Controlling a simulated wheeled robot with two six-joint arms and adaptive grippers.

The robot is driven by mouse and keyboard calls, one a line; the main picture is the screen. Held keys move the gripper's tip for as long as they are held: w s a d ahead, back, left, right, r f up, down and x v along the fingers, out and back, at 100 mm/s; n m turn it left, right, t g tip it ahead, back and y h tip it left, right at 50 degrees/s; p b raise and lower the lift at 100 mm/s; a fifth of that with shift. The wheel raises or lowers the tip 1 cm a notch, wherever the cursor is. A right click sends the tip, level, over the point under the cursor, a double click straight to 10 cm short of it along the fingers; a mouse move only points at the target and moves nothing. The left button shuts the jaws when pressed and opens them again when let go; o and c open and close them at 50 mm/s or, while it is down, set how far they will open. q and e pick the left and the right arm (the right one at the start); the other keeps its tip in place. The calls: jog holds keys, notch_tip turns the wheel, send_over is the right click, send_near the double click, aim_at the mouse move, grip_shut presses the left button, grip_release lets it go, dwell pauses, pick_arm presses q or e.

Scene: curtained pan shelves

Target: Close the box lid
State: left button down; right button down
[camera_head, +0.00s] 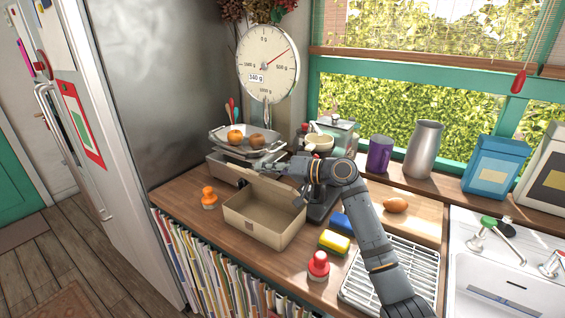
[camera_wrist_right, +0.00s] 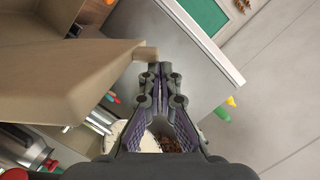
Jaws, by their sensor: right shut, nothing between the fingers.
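The tan cardboard box (camera_head: 250,231) stands open and empty on the wooden counter. My right gripper (camera_head: 268,168) is shut and empty, just above and behind the raised lid. In the right wrist view, my right gripper (camera_wrist_right: 160,75) has its fingertips together, close to a small tab at the edge of a large tan panel (camera_wrist_right: 60,95), likely the lid. I cannot tell whether they touch. My left gripper is not in view.
A scale (camera_head: 268,65) with fruit on its tray stands behind the box. A drying rack (camera_head: 410,262) lies to the right. A fridge (camera_head: 130,130) stands at left.

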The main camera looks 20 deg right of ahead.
jog(key=s+a+f+n+h+b, duration=0.1)
jog(key=s+a+f+n+b, duration=0.1)
jog(key=f+b, duration=0.3)
jog(key=s+a+f+n+t+h+b, duration=0.1)
jog(key=a+f+n+b, duration=0.3)
jog(key=f, duration=0.4)
jog(key=shift+s+f+n+b, duration=0.25)
jog(key=shift+s+n+b, duration=0.15)
jog(key=shift+s+b, duration=0.15)
